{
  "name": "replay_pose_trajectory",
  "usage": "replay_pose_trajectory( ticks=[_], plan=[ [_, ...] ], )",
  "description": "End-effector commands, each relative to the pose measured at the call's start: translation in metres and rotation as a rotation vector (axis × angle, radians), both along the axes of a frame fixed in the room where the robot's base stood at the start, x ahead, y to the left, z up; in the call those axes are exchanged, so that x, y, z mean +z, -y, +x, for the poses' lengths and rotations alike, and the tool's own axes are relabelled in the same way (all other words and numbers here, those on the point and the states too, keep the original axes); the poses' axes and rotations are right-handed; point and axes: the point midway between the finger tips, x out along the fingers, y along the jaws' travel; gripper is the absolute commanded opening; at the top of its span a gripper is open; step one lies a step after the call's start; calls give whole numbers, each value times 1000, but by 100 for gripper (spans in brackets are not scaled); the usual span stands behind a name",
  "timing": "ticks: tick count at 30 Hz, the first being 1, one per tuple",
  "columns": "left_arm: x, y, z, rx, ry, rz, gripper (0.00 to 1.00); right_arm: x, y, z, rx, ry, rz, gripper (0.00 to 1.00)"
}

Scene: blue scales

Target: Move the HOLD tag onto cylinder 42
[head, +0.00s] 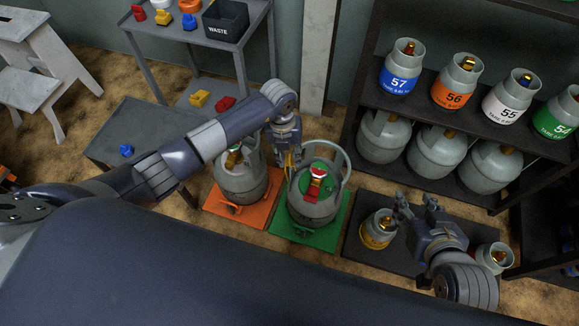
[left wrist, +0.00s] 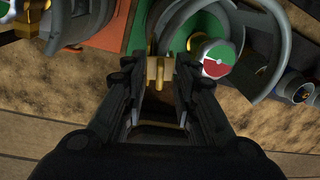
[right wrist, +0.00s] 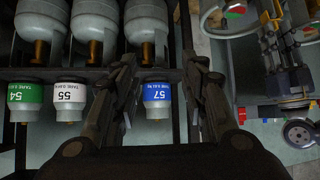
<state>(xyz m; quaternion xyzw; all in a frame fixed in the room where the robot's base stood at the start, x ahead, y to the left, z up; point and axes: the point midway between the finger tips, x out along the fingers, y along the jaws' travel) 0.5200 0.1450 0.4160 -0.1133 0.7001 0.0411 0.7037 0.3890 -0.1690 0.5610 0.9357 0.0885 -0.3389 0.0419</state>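No tag reading HOLD and no number 42 is legible. A grey cylinder (head: 315,207) with a red, white and green round top (left wrist: 218,59) stands on a green scale (head: 293,232). Another grey cylinder (head: 240,185) stands on an orange scale (head: 218,210). My left gripper (head: 289,155) is between the two cylinders' tops. In the left wrist view its fingers (left wrist: 159,75) close on a small brass piece (left wrist: 158,70); what that belongs to is unclear. My right gripper (head: 416,203) is open and empty, above the dark platform; its fingers show apart in the right wrist view (right wrist: 160,85).
A yellow-based small cylinder (head: 378,229) and another small cylinder (head: 493,258) stand on the dark platform (head: 362,252). A dark rack (head: 372,93) at right holds cylinders 57, 56, 55 and 54 above larger grey ones. A grey table (head: 165,30) with a WASTE bin (head: 226,20) stands behind.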

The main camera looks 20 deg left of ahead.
Motion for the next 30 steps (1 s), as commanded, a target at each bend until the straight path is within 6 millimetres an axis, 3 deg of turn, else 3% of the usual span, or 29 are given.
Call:
replay_pose_trajectory(
  ticks=[2, 6, 17, 30],
  plan=[
    [0, 0, 0, 0, 0, 0, 27, 0, 0, 0, 0, 0, 0, 40],
    [0, 0, 0, 0, 0, 0, 0, 0, 0, 0, 0, -1, 0, 40],
    [1, 0, 0, 0, 0, 0, 0, -1, 1, -2, -1, -12, -3, 40],
    [6, 0, 0, 0, 0, 0, 0, -13, 6, -18, -7, -106, -23, 40]
  ],
)
